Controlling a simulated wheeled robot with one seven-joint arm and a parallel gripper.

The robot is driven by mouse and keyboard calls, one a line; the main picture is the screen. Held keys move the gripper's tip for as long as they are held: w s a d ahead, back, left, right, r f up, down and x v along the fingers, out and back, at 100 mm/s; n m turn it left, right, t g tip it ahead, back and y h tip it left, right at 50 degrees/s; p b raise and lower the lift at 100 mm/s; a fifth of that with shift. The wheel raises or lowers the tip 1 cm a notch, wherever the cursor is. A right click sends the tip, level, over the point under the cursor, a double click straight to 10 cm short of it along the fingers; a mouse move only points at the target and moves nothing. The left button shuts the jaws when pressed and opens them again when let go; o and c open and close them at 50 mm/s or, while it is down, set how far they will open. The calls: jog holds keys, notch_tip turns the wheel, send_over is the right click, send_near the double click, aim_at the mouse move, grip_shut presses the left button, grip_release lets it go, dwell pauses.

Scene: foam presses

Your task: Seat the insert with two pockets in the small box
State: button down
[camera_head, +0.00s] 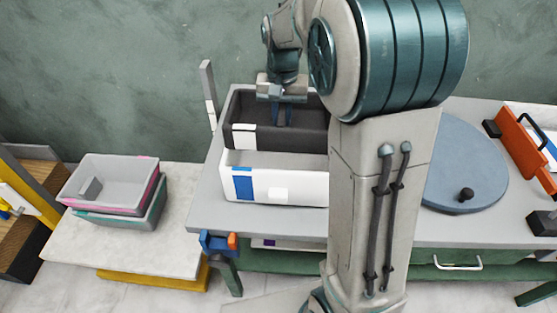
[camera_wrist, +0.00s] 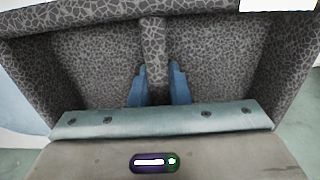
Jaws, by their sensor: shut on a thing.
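The dark grey foam insert (camera_head: 298,142) with two pockets is at the white box (camera_head: 262,190), its front wall standing above the box's front rim. I cannot tell how deep it sits, and my arm hides the right end of both. The box front bears a blue patch and a white label. My gripper (camera_head: 282,116) reaches down into the insert from above. In the wrist view my gripper (camera_wrist: 158,78) has its blue fingers on either side of the divider of the insert (camera_wrist: 155,38), shut on it, with a pocket to each side.
A grey table (camera_head: 212,205) carries the box. A round blue-grey disc (camera_head: 450,175) with a dark knob and an orange item (camera_head: 524,150) lie to the right. Stacked grey trays (camera_head: 110,208) stand on a lower pale surface (camera_head: 160,255) at left. A grey post (camera_head: 207,85) rises at the table's back left.

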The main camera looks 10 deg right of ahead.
notch_tip(320, 180, down, 17)
jog(key=shift+s+a+r, duration=0.1)
jog(key=shift+r, duration=0.05)
dwell(0.4)
jog(key=shift+f, duration=0.25)
jog(key=c, duration=1.4)
grip_release()
jog(key=shift+r, duration=0.1)
jog(key=shift+o, duration=0.2)
jog(key=shift+r, duration=0.1)
